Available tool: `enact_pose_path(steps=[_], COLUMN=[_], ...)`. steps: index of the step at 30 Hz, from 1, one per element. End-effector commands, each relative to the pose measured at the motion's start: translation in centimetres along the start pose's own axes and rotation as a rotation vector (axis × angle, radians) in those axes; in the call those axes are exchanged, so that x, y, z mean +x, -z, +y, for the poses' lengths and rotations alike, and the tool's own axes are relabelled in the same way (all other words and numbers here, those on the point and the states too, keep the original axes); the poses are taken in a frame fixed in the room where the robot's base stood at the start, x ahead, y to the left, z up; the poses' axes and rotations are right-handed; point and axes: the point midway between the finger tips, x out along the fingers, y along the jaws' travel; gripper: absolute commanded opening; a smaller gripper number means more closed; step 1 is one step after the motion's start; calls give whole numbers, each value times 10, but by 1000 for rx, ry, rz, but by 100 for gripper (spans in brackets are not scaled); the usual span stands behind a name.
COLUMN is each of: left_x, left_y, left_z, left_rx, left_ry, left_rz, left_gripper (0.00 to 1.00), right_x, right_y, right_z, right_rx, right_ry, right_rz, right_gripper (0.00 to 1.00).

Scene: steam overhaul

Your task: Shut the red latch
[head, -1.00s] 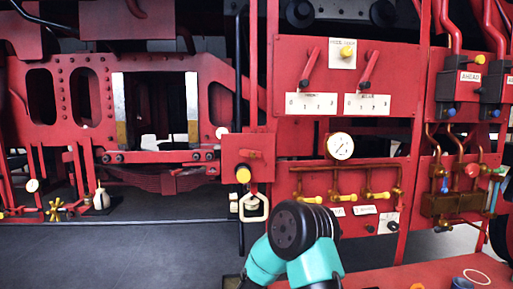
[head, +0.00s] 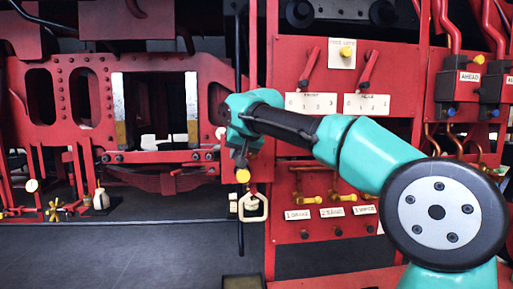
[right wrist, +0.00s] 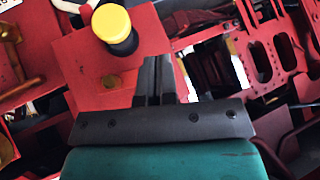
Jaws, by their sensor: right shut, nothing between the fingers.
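A red box (head: 260,168) stands on the frame left of the control panel, with a yellow knob (head: 243,176) at its lower front. A red bar-shaped lever, probably the red latch, showed on this box earlier; in the head view it is now hidden by my right gripper (head: 240,158). My right gripper is shut and empty, in front of the box just above the yellow knob. In the right wrist view the shut fingers (right wrist: 155,68) are over the red box (right wrist: 78,60), beside a yellow-capped knob (right wrist: 111,25). I cannot tell whether they touch the box. My left gripper is not in view.
A cream ring handle (head: 253,208) hangs below the box. Red levers (head: 310,70) and small brass valves (head: 343,197) are on the panel to the right, partly behind my right arm.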

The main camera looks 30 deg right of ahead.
Motion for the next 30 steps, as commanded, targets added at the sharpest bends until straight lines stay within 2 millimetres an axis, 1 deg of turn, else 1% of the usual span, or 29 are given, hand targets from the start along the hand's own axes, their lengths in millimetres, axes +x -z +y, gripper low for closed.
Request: enact_pose_path(steps=[1,2,3,6,9,13,22,26,30], left_x=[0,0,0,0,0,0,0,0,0], left_y=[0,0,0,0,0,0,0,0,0], left_z=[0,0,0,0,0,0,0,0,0], left_rx=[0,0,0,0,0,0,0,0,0], left_ry=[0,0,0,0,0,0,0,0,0], left_rz=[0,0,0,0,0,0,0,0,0], left_gripper=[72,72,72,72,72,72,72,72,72], right_x=[-34,-50,-70,-110,-133,-143,-142,-136,-122], right_y=[15,21,27,38,42,44,44,44,45], right_z=[10,15,23,39,49,53,53,53,55], right_rx=[34,55,80,136,171,187,186,185,185], right_ry=[-20,-33,-50,-84,-105,-114,-114,-115,-116], right_rz=[33,45,61,90,106,112,111,110,109], right_gripper=[0,0,0,0,0,0,0,0,0])
